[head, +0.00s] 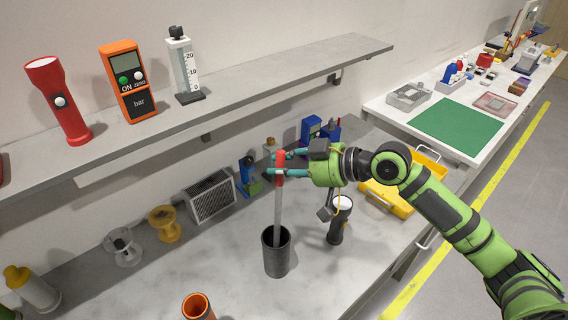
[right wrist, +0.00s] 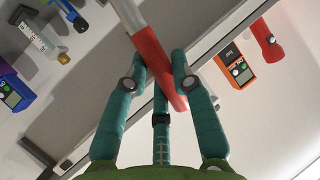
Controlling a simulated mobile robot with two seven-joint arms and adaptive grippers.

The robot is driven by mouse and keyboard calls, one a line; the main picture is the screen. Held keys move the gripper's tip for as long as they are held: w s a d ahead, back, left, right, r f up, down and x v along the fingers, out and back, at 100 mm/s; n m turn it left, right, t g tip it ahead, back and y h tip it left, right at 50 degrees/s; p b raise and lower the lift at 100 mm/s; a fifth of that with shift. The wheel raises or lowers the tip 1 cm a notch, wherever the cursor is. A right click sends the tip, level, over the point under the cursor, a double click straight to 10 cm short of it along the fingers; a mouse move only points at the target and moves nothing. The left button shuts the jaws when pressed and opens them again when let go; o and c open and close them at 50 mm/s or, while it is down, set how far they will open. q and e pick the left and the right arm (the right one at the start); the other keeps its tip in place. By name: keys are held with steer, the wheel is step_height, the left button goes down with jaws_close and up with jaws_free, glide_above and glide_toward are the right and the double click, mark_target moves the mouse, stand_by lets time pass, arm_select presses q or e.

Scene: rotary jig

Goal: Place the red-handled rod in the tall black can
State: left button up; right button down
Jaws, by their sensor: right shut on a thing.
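The red-handled rod (head: 279,205) is upright in the head view, red handle up and grey shaft down. My right gripper (head: 277,165) is shut on its red handle, which also shows between the teal fingers in the right wrist view (right wrist: 160,65). The tall black can (head: 276,258) stands on the grey worktop directly below. The rod's lower end reaches the can's mouth and appears to be inside it; the tip is hidden. My left gripper is not in view.
A black flashlight (head: 339,222) stands right of the can. An orange tube (head: 197,307) stands at the front left. A grey shelf (head: 240,85) overhangs the back. A yellow tray (head: 388,198) lies to the right, beyond my arm.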

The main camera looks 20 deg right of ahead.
step_height(320, 180, down, 7)
steer(key=b, duration=0.5)
steer(key=c, duration=1)
jaws_free()
steer(key=shift+o, duration=0.2)
steer(key=shift+d+f, duration=0.1)
steer(key=s+d+b, duration=0.5)
steer(key=s+d, duration=0.1)
steer(key=shift+s+d, duration=0.25)
